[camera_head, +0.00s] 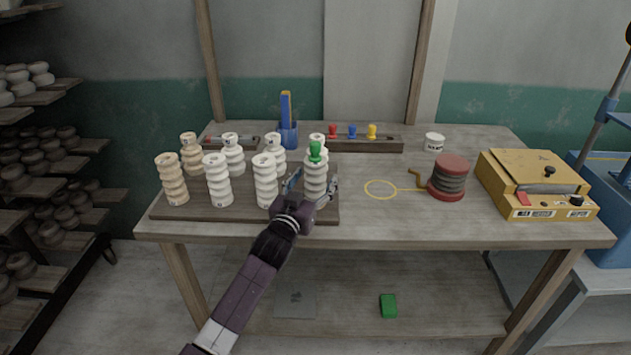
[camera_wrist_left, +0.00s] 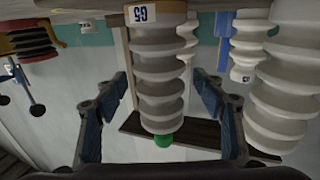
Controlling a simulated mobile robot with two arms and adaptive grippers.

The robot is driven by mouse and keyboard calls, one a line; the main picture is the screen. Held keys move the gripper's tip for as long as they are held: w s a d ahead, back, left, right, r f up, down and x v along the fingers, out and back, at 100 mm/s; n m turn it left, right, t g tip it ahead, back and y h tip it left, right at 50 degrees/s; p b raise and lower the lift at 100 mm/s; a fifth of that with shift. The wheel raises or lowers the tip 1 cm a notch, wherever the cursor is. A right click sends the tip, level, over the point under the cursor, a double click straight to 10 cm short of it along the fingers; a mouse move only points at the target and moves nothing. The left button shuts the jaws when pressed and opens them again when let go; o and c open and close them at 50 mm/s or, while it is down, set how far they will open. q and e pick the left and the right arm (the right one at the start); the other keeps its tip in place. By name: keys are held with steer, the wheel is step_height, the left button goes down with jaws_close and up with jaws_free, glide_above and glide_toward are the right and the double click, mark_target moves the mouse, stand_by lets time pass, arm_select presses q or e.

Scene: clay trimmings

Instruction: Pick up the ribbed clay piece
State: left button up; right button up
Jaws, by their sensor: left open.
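A greyish ribbed clay piece with a green knob (camera_head: 315,177) stands upright at the right end of a dark board (camera_head: 240,212). In the left wrist view, which appears inverted, the same piece (camera_wrist_left: 160,75) has a G5 label at its base. My left gripper (camera_head: 312,187) is open, with one blue-padded finger on each side of this piece. In the wrist view, gaps show between the fingers (camera_wrist_left: 161,88) and the piece. Several paler ribbed pieces stand on the board, including a near neighbour (camera_head: 265,180). My right gripper is not in view.
A blue cup (camera_head: 289,137) and a wooden rack with coloured knobs (camera_head: 365,144) stand behind the board. To the right are a dark red spool (camera_head: 449,178) with a yellow wire loop (camera_head: 381,181), a white jar (camera_head: 434,142) and a yellow box (camera_head: 535,180).

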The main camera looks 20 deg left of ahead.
arm_select(q)
steer(key=shift+w, duration=0.4)
steer(key=c, duration=1.7)
steer(key=shift+r, duration=0.15)
jaws_close()
